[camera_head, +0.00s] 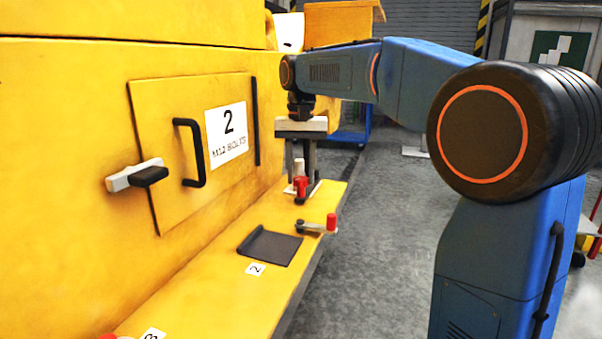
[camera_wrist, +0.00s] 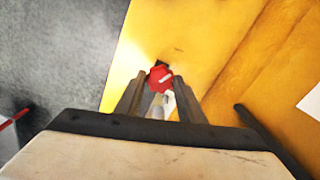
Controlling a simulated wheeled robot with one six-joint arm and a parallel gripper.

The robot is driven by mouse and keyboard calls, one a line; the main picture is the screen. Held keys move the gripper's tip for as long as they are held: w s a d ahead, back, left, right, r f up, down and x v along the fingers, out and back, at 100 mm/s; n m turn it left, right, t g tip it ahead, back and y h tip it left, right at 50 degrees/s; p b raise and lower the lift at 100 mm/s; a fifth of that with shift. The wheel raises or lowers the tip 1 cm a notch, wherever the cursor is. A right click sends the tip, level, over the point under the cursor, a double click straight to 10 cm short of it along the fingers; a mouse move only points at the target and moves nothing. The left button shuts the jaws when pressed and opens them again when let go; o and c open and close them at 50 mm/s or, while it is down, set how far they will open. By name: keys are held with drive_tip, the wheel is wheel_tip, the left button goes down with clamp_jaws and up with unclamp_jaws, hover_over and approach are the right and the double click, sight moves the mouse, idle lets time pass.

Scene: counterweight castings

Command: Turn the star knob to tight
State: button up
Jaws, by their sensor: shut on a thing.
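The red star knob (camera_head: 301,187) stands at the far end of the yellow ledge, on a small white plate. In the wrist view, the knob (camera_wrist: 160,76) has a pale mark on its top and sits between my fingertips. My gripper (camera_head: 301,176) points down from above and is shut on the knob; the gripper also shows in the wrist view (camera_wrist: 158,82). The fingers partly hide the knob's sides. I cannot read any tight marking near it.
A lever with a red grip (camera_head: 331,222) and a dark plate (camera_head: 270,247) lie nearer on the yellow ledge (camera_head: 225,285). Open floor (camera_head: 375,240) lies right of the ledge.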

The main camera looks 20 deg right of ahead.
sight(301, 178)
drive_tip(key=m, duration=0.5)
drive_tip(key=shift+m, duration=0.3)
drive_tip(key=m, duration=0.5)
idle(0.4)
drive_tip(key=o, duration=1)
drive_tip(key=shift+o, duration=0.2)
wheel_tip(301, 178, up, 18)
drive_tip(key=shift+f, duration=0.25)
